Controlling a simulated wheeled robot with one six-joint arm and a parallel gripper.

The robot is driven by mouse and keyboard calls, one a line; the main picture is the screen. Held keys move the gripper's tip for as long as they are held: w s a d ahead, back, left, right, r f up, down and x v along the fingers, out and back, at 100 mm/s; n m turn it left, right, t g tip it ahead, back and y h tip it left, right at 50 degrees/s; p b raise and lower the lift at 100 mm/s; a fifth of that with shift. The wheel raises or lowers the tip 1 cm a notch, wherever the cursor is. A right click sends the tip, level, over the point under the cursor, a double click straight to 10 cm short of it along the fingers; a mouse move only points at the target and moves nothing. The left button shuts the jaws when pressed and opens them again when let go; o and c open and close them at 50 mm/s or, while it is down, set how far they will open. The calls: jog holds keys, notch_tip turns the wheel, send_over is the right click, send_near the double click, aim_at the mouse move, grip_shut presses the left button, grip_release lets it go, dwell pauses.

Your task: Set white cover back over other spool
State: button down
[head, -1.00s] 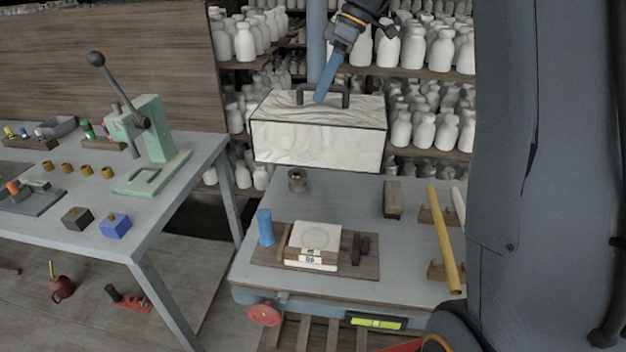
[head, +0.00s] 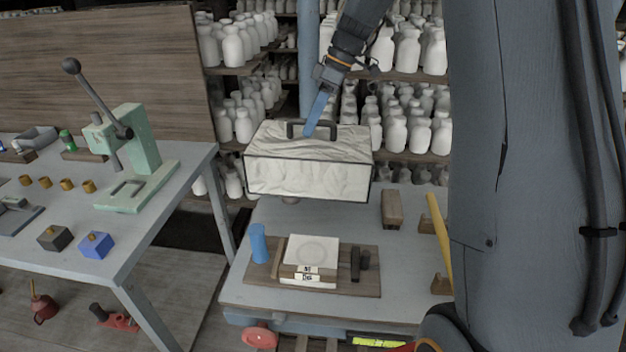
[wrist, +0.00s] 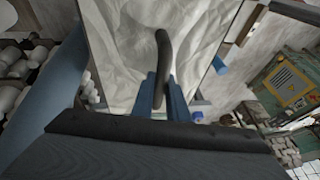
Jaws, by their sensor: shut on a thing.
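The white cover (head: 305,178) is a pale, crinkled box with dark edges and a black handle (head: 297,126) on top. My gripper (head: 309,131) is shut on that handle, and its blue fingers also show around the handle in the wrist view (wrist: 162,92). The cover hangs over the back of the grey table.
On the table (head: 225,285), a wooden board (head: 365,285) holds a blue cylinder (head: 258,243) and a pale square block (head: 313,248). A brown block (head: 391,209) and a yellow rod (head: 439,230) lie to the right. A green press (head: 140,150) stands left. Shelves of white bottles are behind.

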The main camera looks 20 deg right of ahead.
notch_tip(320, 180, down, 8)
jog(key=p, duration=0.2)
jog(key=shift+f, duration=0.3)
jog(key=c, duration=1.7)
grip_release()
jog(key=shift+c, duration=0.2)
jog(key=b+v, duration=0.3)
jog(key=v, duration=0.9)
jog(key=s+a+f+m+h, duration=0.1)
jog(key=s+f+m, duration=0.3)
jog(key=s, duration=0.5)
jog(key=s+a+f+m+h, duration=0.2)
jog(key=s+f+m, duration=0.2)
jog(key=s, duration=0.5)
jog(key=s+a+f+m+h, duration=0.2)
jog(key=s+f+m, duration=0.3)
jog(key=s, duration=0.4)
jog(key=shift+s+f+t, duration=0.15)
jog(key=shift+f+t, duration=0.25)
jog(key=shift+f, duration=0.4)
